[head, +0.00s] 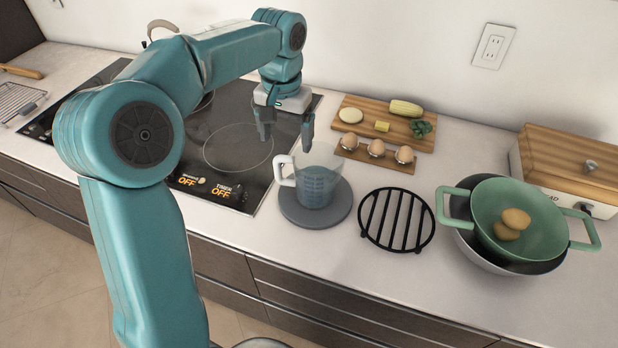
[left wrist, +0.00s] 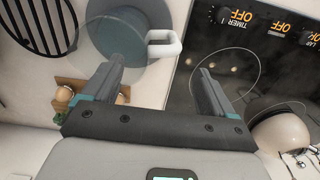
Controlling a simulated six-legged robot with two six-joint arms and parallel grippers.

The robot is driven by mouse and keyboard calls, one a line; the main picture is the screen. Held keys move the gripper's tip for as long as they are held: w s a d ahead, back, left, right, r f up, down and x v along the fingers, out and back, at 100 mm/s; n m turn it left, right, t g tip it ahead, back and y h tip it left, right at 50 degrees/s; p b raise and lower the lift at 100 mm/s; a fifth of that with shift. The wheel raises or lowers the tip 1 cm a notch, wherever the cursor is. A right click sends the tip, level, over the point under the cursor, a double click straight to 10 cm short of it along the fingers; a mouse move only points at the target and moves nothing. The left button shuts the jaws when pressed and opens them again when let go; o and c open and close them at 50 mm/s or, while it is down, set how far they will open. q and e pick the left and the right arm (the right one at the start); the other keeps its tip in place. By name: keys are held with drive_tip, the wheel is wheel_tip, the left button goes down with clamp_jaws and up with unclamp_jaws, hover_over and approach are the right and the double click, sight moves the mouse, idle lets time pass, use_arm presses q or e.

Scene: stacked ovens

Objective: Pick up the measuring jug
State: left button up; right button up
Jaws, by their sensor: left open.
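The measuring jug (head: 317,178) is clear with a white handle (head: 284,170) on its left side, and it stands upright on a round grey mat (head: 336,212). In the left wrist view the jug (left wrist: 112,38) shows at the top with its handle (left wrist: 163,43) pointing right. My left gripper (head: 286,138) is open and empty, behind and above the jug's handle in the head view. In the left wrist view its two fingers (left wrist: 158,92) are spread apart, with the handle beyond the gap between them. The fingers do not appear to hold anything. My right gripper is not in view.
A black cooktop (head: 232,178) lies left of the jug. A black trivet (head: 397,220) is to the right, then a green colander (head: 488,215) in a bowl. A cutting board (head: 352,104) with food and an egg holder (head: 372,158) stand behind. A wooden-topped bread box (head: 572,160) is far right.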

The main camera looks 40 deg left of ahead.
sight(284, 157)
use_arm(q)
drive_tip(key=shift+a+f, duration=0.1)
drive_tip(key=shift+f, duration=0.7)
drive_tip(key=shift+s+f, duration=0.35)
drive_tip(key=shift+f, duration=0.05)
wheel_tip(284, 157, down, 5)
drive_tip(key=shift+s+r, duration=0.1)
drive_tip(key=shift+s, duration=0.05)
